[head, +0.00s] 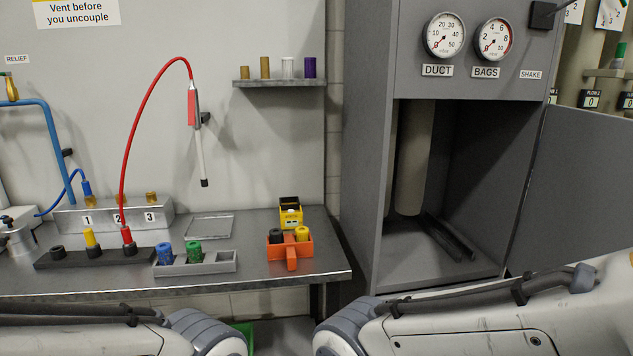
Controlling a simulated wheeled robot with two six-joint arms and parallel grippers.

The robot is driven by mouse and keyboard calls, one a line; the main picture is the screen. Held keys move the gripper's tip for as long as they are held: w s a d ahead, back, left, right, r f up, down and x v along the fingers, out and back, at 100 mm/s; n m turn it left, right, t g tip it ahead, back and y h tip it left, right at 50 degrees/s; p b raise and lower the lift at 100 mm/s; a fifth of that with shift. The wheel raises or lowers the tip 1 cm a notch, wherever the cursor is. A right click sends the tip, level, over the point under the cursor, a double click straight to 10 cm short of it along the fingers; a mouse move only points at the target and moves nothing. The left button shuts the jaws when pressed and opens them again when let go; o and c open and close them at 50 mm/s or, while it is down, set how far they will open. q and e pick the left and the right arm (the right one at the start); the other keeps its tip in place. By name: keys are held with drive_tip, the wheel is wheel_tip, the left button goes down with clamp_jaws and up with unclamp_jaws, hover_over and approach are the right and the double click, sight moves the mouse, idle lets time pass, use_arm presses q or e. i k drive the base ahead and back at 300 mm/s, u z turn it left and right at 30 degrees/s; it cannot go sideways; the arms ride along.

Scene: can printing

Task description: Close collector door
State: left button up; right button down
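The collector (364,140) is a tall grey cabinet at the right of the head view, with two round gauges labelled DUCT and BAGS on its upper front. Its door (580,195) is a dark grey panel that stands swung open to the right. The opening shows a pale filter bag (411,160) hanging inside and dark rails on the floor. My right arm crosses the bottom right, in front of the door's lower part. My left arm lies along the bottom left. Neither gripper shows in this view.
A metal bench (200,278) at left holds a grey tray (222,262) with blue and green fittings, an orange caddy (291,254) and a yellow box (290,213). A red hose (146,103) arches above it. A lever (543,14) sits by the SHAKE label.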

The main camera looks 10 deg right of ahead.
sight(578, 206)
drive_tip(key=u, duration=2.85)
drive_tip(key=k, duration=2.65)
drive_tip(key=z, duration=3.9)
